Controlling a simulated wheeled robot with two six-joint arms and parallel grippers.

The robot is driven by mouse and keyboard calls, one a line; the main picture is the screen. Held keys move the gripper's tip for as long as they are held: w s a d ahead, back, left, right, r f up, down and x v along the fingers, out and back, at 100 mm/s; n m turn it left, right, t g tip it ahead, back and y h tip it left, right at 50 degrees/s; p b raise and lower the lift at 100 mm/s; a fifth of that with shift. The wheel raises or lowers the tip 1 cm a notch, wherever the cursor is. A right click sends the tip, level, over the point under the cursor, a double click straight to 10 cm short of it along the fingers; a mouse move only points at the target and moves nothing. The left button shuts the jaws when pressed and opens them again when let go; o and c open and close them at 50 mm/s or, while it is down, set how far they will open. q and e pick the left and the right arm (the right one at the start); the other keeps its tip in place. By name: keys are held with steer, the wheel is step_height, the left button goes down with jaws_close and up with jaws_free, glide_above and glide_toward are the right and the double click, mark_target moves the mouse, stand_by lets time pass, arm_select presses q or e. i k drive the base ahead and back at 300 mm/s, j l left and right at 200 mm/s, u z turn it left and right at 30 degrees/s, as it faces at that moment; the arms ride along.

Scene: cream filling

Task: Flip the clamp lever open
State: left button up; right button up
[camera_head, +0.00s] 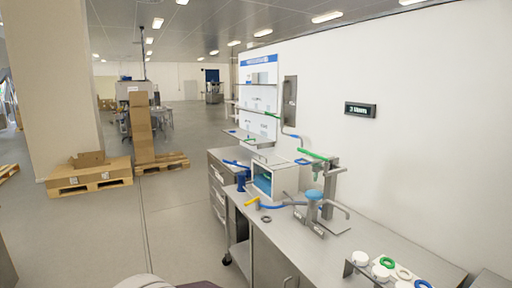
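A metal filling fixture (329,181) stands on the steel bench against the white wall. A green-tipped handle (312,155) sticks out to the left at its top. A round blue cap (313,194) is in front of the post, with curved metal arms around it. A yellow-tipped handle (251,202) and a blue bar (272,207) lie low at the left of the fixture. The parts are small, so I cannot tell which is the clamp lever or whether it is open. Neither of my grippers is in view.
The steel bench (352,256) runs along the wall. A rack of white and green rings (380,271) is at its near right. An open white box (275,177) is behind the fixture. Pallets with cardboard (90,177) stand far left. The floor (180,215) left of the bench is clear.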

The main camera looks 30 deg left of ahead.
mark_target(303, 150)
steer(key=i+j+u, duration=0.4)
steer(key=i, duration=0.2)
steer(key=i+j+z, duration=0.25)
steer(key=j+z, duration=0.2)
steer(key=j, duration=0.15)
steer(key=i+j+z, duration=0.25)
steer(key=k+j, duration=0.05)
